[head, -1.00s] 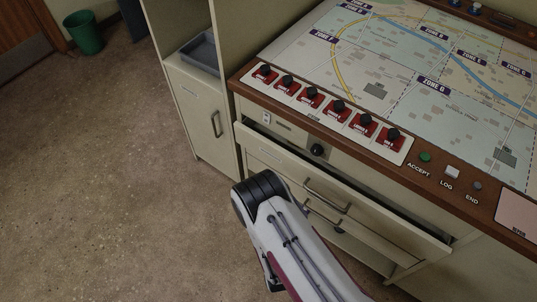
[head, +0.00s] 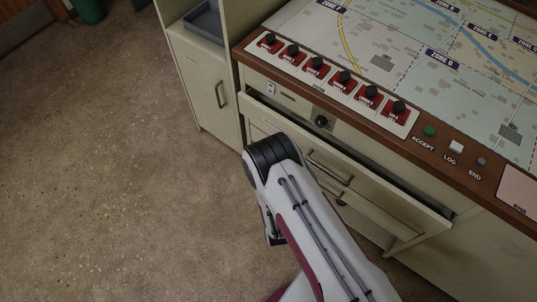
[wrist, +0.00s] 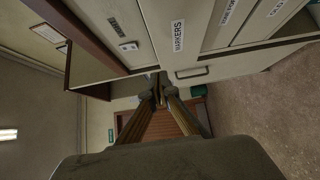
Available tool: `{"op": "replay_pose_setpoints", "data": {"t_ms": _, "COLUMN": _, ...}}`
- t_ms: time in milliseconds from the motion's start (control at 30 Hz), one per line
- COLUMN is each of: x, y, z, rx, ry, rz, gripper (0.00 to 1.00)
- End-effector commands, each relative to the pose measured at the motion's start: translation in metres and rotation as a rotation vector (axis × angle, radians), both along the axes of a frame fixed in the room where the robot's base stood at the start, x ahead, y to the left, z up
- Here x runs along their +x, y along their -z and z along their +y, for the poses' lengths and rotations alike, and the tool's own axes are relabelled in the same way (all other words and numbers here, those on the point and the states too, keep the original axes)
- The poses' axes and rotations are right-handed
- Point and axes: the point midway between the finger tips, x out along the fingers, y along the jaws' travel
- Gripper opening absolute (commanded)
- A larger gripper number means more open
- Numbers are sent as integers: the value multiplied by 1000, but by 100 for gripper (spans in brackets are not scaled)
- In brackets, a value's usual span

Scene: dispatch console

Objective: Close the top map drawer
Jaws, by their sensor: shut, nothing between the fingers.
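The top map drawer (head: 370,185) is a long cream front under the wooden console edge in the head view. It stands partly open, with a dark gap along its top. Its metal bar handle (head: 330,166) shows just right of my arm. My arm rises in front of the drawer's left part and hides some of it and the fronts below. My gripper (wrist: 160,88) is seen in the wrist view, with fingers together and nothing between them. In the head view my gripper is hidden behind my arm. I cannot tell whether it touches the drawer.
Red switches (head: 317,68) line the console edge. The floor (head: 100,170) at left is clear.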

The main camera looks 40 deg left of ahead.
Motion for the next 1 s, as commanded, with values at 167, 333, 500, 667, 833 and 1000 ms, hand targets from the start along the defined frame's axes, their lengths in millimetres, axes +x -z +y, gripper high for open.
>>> {"op": "replay_pose_setpoints", "data": {"t_ms": 167, "x": 18, "y": -1, "z": 17, "rx": 3, "ry": 2, "rz": -1, "gripper": 0}}
{"op": "replay_pose_setpoints", "data": {"t_ms": 333, "x": 32, "y": -1, "z": 32, "rx": 3, "ry": 2, "rz": -1, "gripper": 0}}
{"op": "replay_pose_setpoints", "data": {"t_ms": 500, "x": 48, "y": -1, "z": 42, "rx": 1, "ry": 3, "rz": -1, "gripper": 0}}
{"op": "replay_pose_setpoints", "data": {"t_ms": 667, "x": 65, "y": -1, "z": 41, "rx": 0, "ry": 3, "rz": -1, "gripper": 0}}
{"op": "replay_pose_setpoints", "data": {"t_ms": 833, "x": 77, "y": 0, "z": 42, "rx": 0, "ry": 2, "rz": 0, "gripper": 0}}
{"op": "replay_pose_setpoints", "data": {"t_ms": 1000, "x": 82, "y": 0, "z": 42, "rx": 0, "ry": 0, "rz": 0, "gripper": 0}}
